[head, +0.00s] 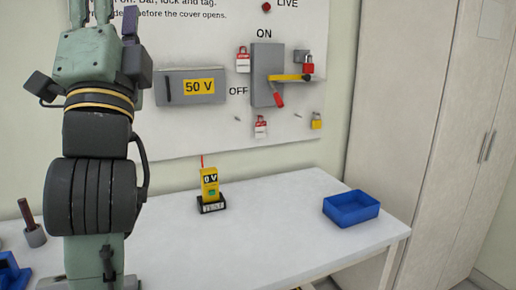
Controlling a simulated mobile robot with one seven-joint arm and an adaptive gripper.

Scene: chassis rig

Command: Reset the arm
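My gripper (92,14) is at the top left of the head view, pointing up in front of the wall board (215,30). The arm stands nearly upright below it, over the left part of the table. Two green fingers show with a gap between them, but their tips run to the top edge of the picture, so I cannot tell how far they are open. Nothing is seen held between them. My arm hides part of the board and of the white table (270,225).
A yellow tester (210,186) stands in a black holder on the table. A blue tray (351,208) sits at the right. A grey switch box (264,92) and a 50 V box (175,88) are on the board. The table's middle is clear. A tall cabinet (410,110) stands right.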

